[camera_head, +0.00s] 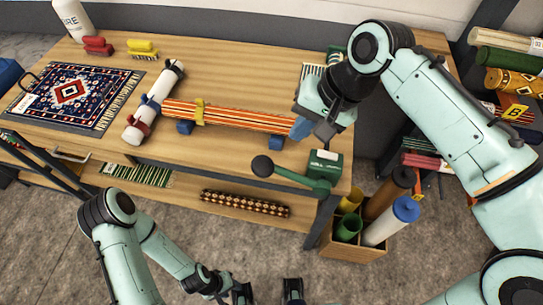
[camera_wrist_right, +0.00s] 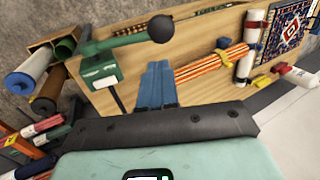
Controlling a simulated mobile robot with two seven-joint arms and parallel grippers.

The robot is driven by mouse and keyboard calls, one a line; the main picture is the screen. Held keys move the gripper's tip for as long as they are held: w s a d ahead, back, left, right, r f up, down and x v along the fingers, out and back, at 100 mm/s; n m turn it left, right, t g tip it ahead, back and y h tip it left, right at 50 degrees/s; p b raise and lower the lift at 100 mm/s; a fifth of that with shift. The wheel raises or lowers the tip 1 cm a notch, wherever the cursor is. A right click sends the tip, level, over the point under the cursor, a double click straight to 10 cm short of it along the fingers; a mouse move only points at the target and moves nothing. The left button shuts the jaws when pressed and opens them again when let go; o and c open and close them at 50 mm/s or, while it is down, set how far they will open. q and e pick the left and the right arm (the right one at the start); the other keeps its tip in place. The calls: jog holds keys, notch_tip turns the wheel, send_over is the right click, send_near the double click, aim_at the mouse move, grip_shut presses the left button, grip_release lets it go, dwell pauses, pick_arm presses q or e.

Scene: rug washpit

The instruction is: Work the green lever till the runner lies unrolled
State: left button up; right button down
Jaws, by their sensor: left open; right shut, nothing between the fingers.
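The green lever (camera_head: 298,179) has a dark ball knob (camera_head: 262,166) and is joined to a green box (camera_head: 325,164) at the table's front right corner. The lever also shows in the right wrist view (camera_wrist_right: 118,42), apart from my fingers. An orange striped runner (camera_head: 245,117), rolled up, lies across blue supports with a yellow clip around it. My right gripper (camera_head: 301,128) is shut and empty by the runner's right end, behind the lever; whether it touches the runner I cannot tell. My left gripper (camera_head: 267,292) is open and empty, low in front of the table.
A patterned rug (camera_head: 75,96) and red and yellow brushes lie farther left. A wooden bin (camera_head: 350,246) of rolls stands below the right corner. Rolled rugs fill a rack (camera_head: 512,110) at right.

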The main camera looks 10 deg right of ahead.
aim_at(266, 164)
jog(key=b+x, duration=0.2)
jog(key=x, duration=1.2)
jog(key=shift+d, duration=0.1)
pick_arm(q)
jog(key=shift+s+f, duration=0.25)
jog(key=shift+f, duration=0.4)
jog(key=shift+s+f, duration=0.25)
jog(key=shift+f, duration=0.35)
pick_arm(e)
jog(key=shift+r, duration=0.1)
pick_arm(q)
jog(key=shift+r, duration=0.1)
